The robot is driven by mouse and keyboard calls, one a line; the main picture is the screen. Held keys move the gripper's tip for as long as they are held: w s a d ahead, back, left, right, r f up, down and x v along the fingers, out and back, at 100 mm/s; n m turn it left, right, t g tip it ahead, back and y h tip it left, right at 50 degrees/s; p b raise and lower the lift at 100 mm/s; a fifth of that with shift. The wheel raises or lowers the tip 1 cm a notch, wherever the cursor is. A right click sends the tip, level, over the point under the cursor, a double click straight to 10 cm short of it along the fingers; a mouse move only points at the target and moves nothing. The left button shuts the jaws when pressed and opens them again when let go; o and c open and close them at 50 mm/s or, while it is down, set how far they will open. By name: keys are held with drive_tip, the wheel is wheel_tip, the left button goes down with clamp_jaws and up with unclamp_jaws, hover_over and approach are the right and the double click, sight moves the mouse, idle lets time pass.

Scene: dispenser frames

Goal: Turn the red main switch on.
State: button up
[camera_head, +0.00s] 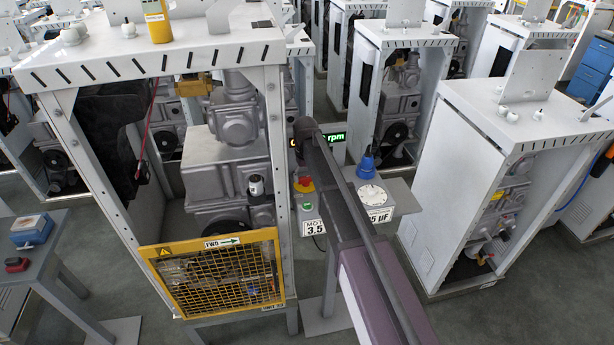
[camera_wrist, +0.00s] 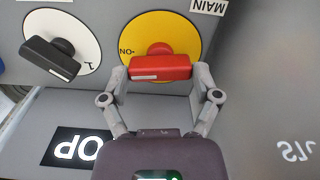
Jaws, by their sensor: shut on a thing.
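The main switch is a red bar handle (camera_wrist: 160,67) on a yellow round plate (camera_wrist: 160,24) in the wrist view. The handle lies nearly level across the picture. A "MAIN" label (camera_wrist: 208,6) shows upside down at the top right, and an "ON" mark sits at the plate's left edge. My gripper (camera_wrist: 160,76) is shut on the red handle, one finger at each end of it. In the head view my arm crosses in front of the control panel, so the contact there cannot be made out.
A black handle on a white plate (camera_wrist: 52,55) is left of the main switch in the wrist view. In the head view a cabinet with a yellow mesh guard (camera_head: 217,274) stands left of my arm.

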drive_tip(key=shift+w+m, duration=0.2)
drive_tip(key=shift+m, duration=0.7)
drive_tip(key=o, duration=1)
drive_tip(key=shift+c, duration=0.2)
drive_tip(key=shift+s, duration=0.2)
drive_tip(key=shift+s, duration=0.2)
drive_tip(key=shift+m, duration=0.7)
drive_tip(key=s+d, duration=0.3)
drive_tip(key=d, duration=0.1)
drive_tip(key=s+d, duration=0.7)
drive_tip(key=d, duration=0.1)
drive_tip(key=shift+s+f, duration=0.2)
drive_tip(key=s+d+m, duration=0.1)
drive_tip(key=s+d, duration=1)
drive_tip(key=s, duration=0.4)
drive_tip(key=shift+s+d+f+m+b, duration=0.15)
drive_tip(key=shift+d+m+b, duration=0.15)
drive_tip(key=shift+m+b, duration=0.1)
